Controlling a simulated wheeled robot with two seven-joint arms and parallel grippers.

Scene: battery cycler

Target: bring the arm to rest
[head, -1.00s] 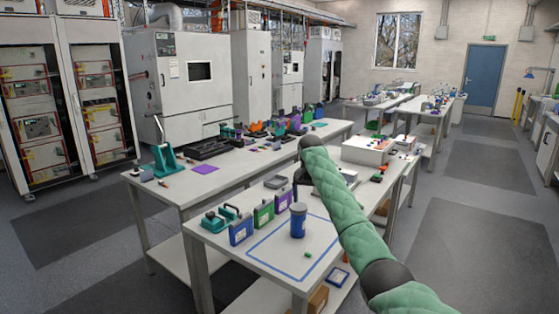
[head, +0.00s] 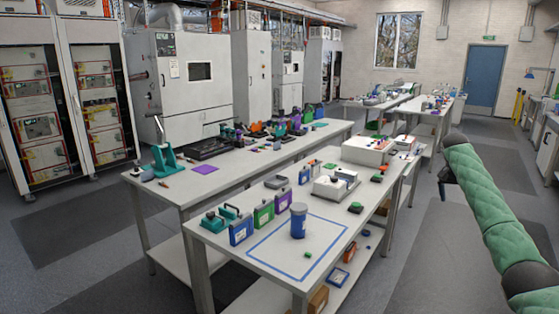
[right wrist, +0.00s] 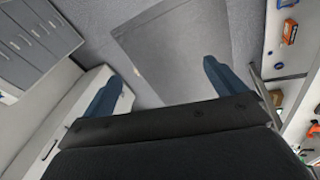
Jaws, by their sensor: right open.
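My right arm, in a green padded sleeve, comes in from the lower right of the head view. My right gripper (head: 446,180) is dark and small at the arm's far end, over the floor to the right of the near table. In the right wrist view its two blue fingers (right wrist: 160,88) stand wide apart with only floor between them. It is open and empty. My left gripper is not in view.
The near table (head: 277,259) holds a blue cylinder (head: 298,221) inside a blue outline, with several coloured packs beside it. A grey floor mat (head: 420,245) lies beneath my right arm. The aisle there is clear.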

